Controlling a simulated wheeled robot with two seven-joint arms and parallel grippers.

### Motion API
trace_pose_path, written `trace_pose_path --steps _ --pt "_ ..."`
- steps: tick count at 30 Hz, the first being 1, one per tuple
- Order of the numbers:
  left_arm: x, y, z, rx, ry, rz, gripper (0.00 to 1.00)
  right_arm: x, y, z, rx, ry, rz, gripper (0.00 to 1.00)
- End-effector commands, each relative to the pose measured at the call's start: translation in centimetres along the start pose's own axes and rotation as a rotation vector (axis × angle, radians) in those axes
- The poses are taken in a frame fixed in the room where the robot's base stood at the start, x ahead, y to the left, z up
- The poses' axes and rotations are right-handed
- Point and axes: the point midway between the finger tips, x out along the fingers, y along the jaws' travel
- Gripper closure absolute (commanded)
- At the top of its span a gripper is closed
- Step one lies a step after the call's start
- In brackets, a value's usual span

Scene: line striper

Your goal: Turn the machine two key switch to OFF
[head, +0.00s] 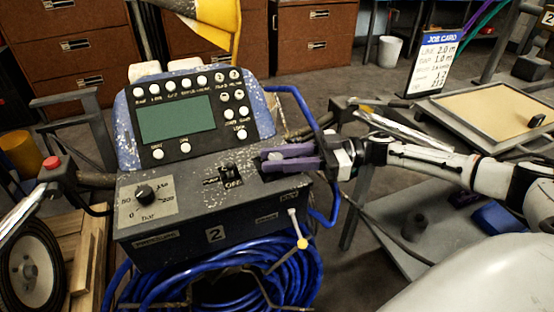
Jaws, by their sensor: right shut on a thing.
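My right gripper (265,158) has purple fingers and reaches in from the right over the right part of the box's top. It is shut on a small part there, seemingly the key switch, which the fingers mostly hide. Its angle cannot be read. A black switch (228,170) with an "OFF" label (233,183) sits just left of the fingertips, apart from them. My left gripper is not in view.
A pressure dial (145,194) is on the box's left. A yellow-tipped lever (302,243) sticks out in front. A job card (437,63) and tray (490,107) are at right.

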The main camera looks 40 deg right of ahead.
Motion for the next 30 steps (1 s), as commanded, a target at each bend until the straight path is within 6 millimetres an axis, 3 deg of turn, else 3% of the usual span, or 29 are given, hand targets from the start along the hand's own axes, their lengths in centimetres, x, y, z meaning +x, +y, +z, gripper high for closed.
trace_pose_path --steps 3,4,7,17,20,30 --pt "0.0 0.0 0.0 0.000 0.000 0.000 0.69 0.1 0.0 -0.2 0.000 0.005 0.000 0.96" --pt "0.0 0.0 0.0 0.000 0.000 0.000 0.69 0.1 0.0 -0.2 0.000 0.005 0.000 0.71" --pt "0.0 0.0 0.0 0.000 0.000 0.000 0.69 0.1 0.0 -0.2 0.000 0.004 0.000 0.55" --pt "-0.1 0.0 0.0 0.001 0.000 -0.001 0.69 0.0 0.0 -0.4 -0.001 0.002 0.000 0.55" --pt "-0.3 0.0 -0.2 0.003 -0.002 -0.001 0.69 0.0 0.0 -1.5 -0.003 0.002 0.000 0.55" --pt "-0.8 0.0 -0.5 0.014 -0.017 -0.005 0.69 0.1 -0.3 -7.9 -0.005 0.002 -0.001 0.55"
